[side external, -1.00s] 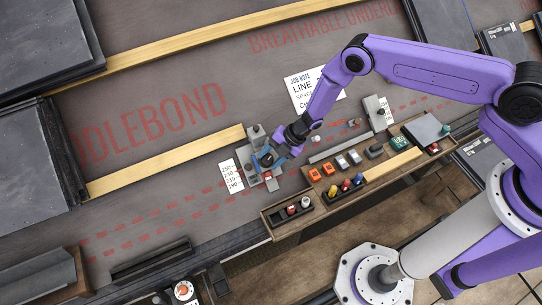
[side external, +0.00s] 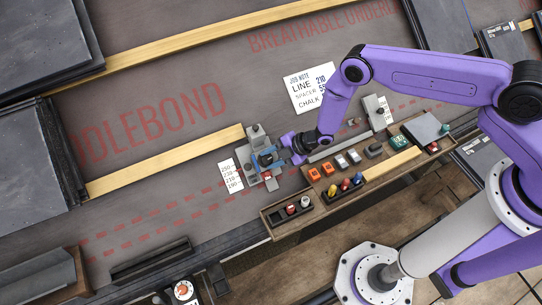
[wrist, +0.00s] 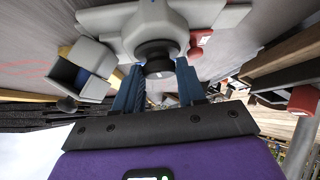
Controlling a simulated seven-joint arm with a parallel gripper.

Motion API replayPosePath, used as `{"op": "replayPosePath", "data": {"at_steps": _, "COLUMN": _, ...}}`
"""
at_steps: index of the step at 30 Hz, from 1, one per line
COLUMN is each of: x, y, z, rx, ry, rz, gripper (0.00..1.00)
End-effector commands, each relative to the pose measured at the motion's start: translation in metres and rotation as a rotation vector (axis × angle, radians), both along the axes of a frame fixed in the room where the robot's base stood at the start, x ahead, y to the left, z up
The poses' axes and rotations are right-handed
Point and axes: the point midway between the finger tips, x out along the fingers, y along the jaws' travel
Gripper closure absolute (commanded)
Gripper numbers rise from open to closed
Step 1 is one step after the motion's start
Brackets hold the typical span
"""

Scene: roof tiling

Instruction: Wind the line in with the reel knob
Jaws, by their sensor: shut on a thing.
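The reel (side external: 254,143) is a grey device on the roof, at the right end of a wooden batten. Its black knob (wrist: 157,56) shows in the wrist view, in front of a grey housing (wrist: 155,25). My gripper (side external: 268,158) reaches it from the right in the side view. In the wrist view its blue fingers (wrist: 160,77) stand either side of the knob and are shut on it. The knob is hidden by the fingers in the side view. I cannot make out the line itself.
A number card (side external: 231,175) lies left of the reel. A wooden tray (side external: 290,222) with coloured pieces sits at its lower right. A job note (side external: 312,88) lies above my wrist. A second grey device (side external: 376,113) stands to the right. Slates (side external: 40,150) are stacked at left.

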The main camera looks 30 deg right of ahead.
Motion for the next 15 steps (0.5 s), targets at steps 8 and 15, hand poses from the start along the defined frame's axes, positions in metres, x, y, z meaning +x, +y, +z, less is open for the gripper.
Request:
{"op": "replayPosePath", "data": {"at_steps": 8, "x": -0.0042, "y": 0.0006, "z": -0.0027, "rx": 0.152, "ry": 0.000, "rz": -0.215, "gripper": 0.91}}
{"op": "replayPosePath", "data": {"at_steps": 15, "x": -0.0065, "y": 0.0021, "z": -0.0041, "rx": 0.284, "ry": -0.001, "rz": -0.399, "gripper": 0.91}}
